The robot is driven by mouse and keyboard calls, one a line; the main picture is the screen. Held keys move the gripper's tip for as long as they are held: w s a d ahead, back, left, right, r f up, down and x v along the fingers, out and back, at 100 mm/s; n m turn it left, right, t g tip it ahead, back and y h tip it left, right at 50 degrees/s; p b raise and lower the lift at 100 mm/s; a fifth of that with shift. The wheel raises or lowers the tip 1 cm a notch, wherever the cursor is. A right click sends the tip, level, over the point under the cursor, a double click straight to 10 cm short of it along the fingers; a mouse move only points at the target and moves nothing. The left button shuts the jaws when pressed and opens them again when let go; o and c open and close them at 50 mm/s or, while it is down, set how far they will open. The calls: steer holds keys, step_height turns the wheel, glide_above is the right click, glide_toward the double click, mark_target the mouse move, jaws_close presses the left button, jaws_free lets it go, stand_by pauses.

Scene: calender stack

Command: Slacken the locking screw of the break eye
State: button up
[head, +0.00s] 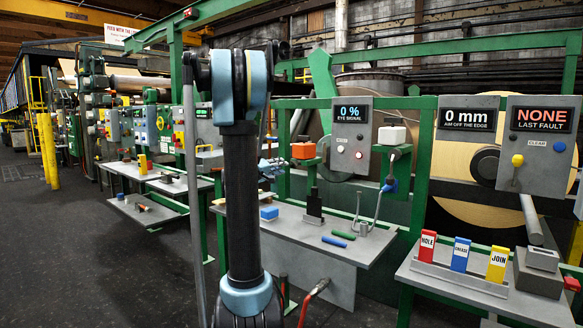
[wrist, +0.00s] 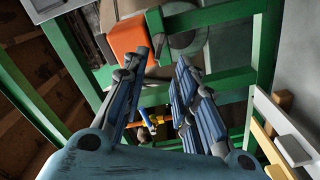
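The eye signal panel (head: 352,138) reads 0 % in the head view. An orange box (head: 303,150) stands left of it on the green frame and a white-topped box (head: 391,135) right of it; which is the break eye I cannot tell for certain. A blue knob (head: 390,185) sits below the white-topped box and may be the locking screw. In the wrist view an orange block (wrist: 127,40) lies beyond the left finger. My gripper (wrist: 161,62) is open, its fingers apart with nothing held. A small blue and orange item (wrist: 150,125) shows between the fingers, too small to name.
A grey shelf (head: 290,228) below the panel carries a blue block (head: 269,213), a green rod (head: 343,235) and a blue rod (head: 333,242). Right of it stand HOLE, CREASE and JOIN tags (head: 460,254). Green posts and rails surround the work area.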

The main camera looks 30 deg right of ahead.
mark_target(293, 162)
steer(key=x, duration=0.9)
steer(key=shift+w+d, duration=0.1)
steer(key=shift+d, duration=0.3)
jaws_close()
